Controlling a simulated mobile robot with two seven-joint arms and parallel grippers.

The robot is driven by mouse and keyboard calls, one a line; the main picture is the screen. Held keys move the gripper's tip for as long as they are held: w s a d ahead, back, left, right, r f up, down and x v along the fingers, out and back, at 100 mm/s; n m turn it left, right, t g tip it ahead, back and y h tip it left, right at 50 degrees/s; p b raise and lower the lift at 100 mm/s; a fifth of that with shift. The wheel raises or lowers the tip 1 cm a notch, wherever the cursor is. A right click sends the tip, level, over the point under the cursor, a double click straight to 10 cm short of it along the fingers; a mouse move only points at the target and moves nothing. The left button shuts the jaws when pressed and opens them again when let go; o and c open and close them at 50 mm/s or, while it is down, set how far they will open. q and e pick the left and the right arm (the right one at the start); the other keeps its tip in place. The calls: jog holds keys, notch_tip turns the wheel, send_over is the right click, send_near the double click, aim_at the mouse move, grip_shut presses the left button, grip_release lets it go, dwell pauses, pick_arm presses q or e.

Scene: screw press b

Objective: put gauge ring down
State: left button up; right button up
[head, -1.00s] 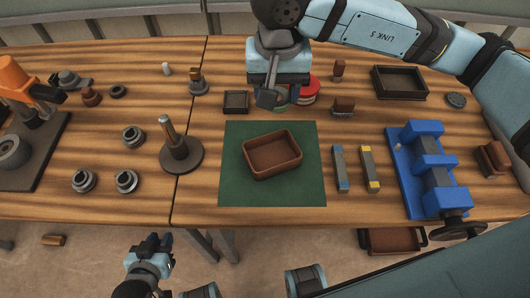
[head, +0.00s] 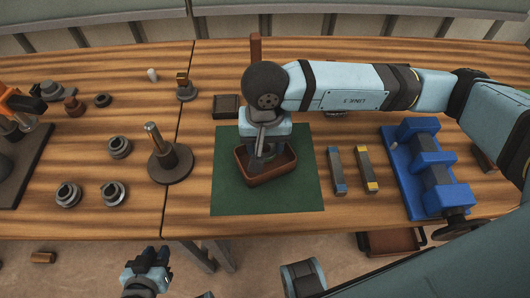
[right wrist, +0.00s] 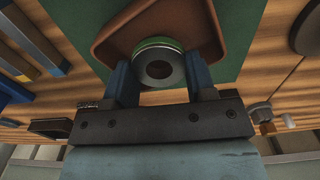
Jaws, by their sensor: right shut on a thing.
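The gauge ring (right wrist: 160,54), grey with a green band, sits between the two blue fingers of my right gripper (right wrist: 158,72), which is shut on it. In the head view my right gripper (head: 264,150) points down into the brown tray (head: 268,179), and the ring is not clearly visible there. The tray lies on the green mat (head: 230,196). In the right wrist view the tray (right wrist: 204,32) is behind the ring; I cannot tell whether the ring touches its floor. My left gripper (head: 152,258) is in front of the table, away from the mat, holding nothing visible.
Right of the mat lie two small bars (head: 336,170) and a blue vise (head: 433,168). Left of it stands a dark post on a round base (head: 170,163), with several grey rings (head: 114,192) beyond. A small dark tray (head: 227,106) is behind the mat.

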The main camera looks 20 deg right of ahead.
aim_at(265, 155)
jog(key=shift+f, duration=2.1)
jog(key=shift+f+b, duration=0.25)
jog(key=shift+b, duration=0.1)
jog(key=o, duration=0.7)
jog(key=shift+r, duration=0.1)
notch_tip(265, 155, up, 12)
jog(key=shift+r+p, duration=0.15)
jog(key=shift+p, duration=0.2)
jog(key=shift+s, duration=0.1)
